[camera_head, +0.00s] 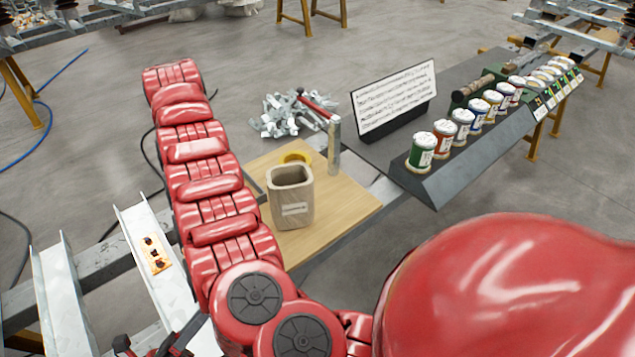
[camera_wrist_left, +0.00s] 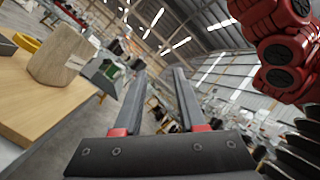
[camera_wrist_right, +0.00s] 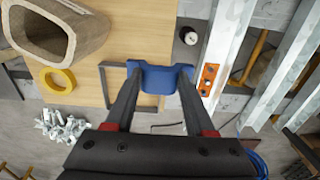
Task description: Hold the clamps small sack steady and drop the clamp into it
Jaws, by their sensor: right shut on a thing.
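The small sack (camera_head: 292,197) is a beige, open-topped pouch standing upright on a wooden board (camera_head: 340,212). It also shows at the left in the left wrist view (camera_wrist_left: 62,55) and at top left in the right wrist view (camera_wrist_right: 50,38). My right gripper (camera_wrist_right: 160,78) is shut on a blue U-shaped piece (camera_wrist_right: 155,78), seemingly the clamp, held apart from the sack. My left gripper (camera_wrist_left: 159,70) has its fingers apart with nothing between them, right of the sack and not touching it. Neither fingertip pair can be made out in the head view.
A yellow ring (camera_head: 297,157) lies behind the sack, with a pile of grey metal parts (camera_head: 285,115) beyond. A sign (camera_head: 393,97) and a row of lidded jars (camera_head: 463,122) stand at right. Metal rails (camera_head: 150,255) lie at left. The board's right side is clear.

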